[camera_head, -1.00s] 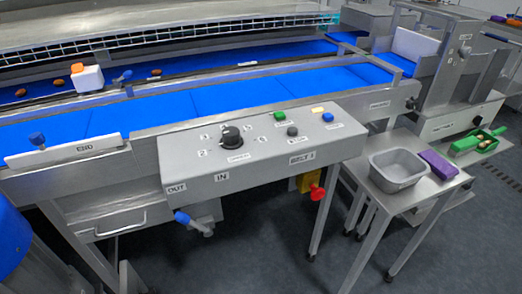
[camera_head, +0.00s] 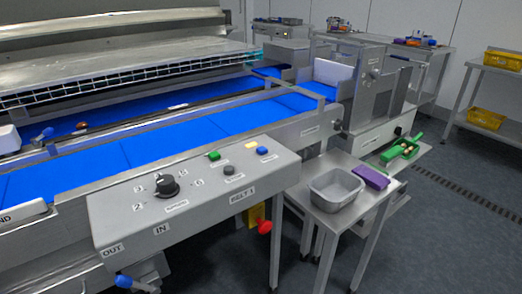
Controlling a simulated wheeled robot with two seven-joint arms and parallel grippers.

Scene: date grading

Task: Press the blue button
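The blue button (camera_head: 262,151) is a small round knob on the top right of the grey control box (camera_head: 200,193), beside the blue conveyor belt. A green button (camera_head: 214,156) sits to its left, a grey button (camera_head: 229,170) in front of the green one, and a black rotary dial (camera_head: 167,186) further left. Neither of my grippers shows in the head view, and nothing covers the blue button.
A small steel table (camera_head: 320,202) stands right of the box with a grey tub (camera_head: 336,189) and a purple block (camera_head: 371,177). A red knob (camera_head: 264,227) hangs below the box. A green scoop (camera_head: 402,149) lies further right. Floor at right is clear.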

